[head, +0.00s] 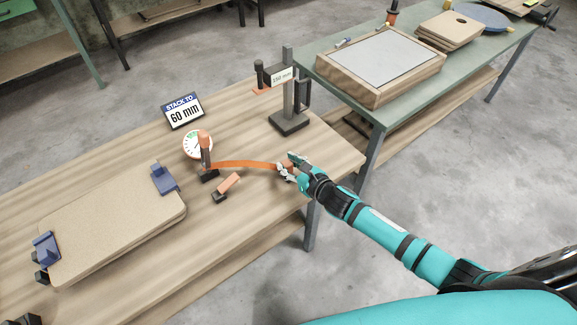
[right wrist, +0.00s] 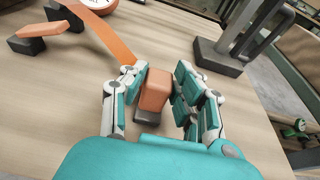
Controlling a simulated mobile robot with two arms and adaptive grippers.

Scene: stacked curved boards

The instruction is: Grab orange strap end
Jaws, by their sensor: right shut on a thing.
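The orange strap (head: 245,163) runs in a shallow curve from the foot of the dial gauge post to my right gripper (head: 287,169). In the right wrist view the strap (right wrist: 108,36) comes in from the upper left and reaches the left finger. My right gripper (right wrist: 158,92) is closed on the orange strap end (right wrist: 155,88), a blocky orange piece with a dark lower part. Its fingers sit on both sides of it, low over the wooden table. The exact join between strap and block is hidden by the left finger. My left gripper is not in view.
The wooden table (head: 80,192) holds stacked curved boards (head: 110,225) with blue clamps (head: 163,179). A green table (head: 400,110) is behind.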

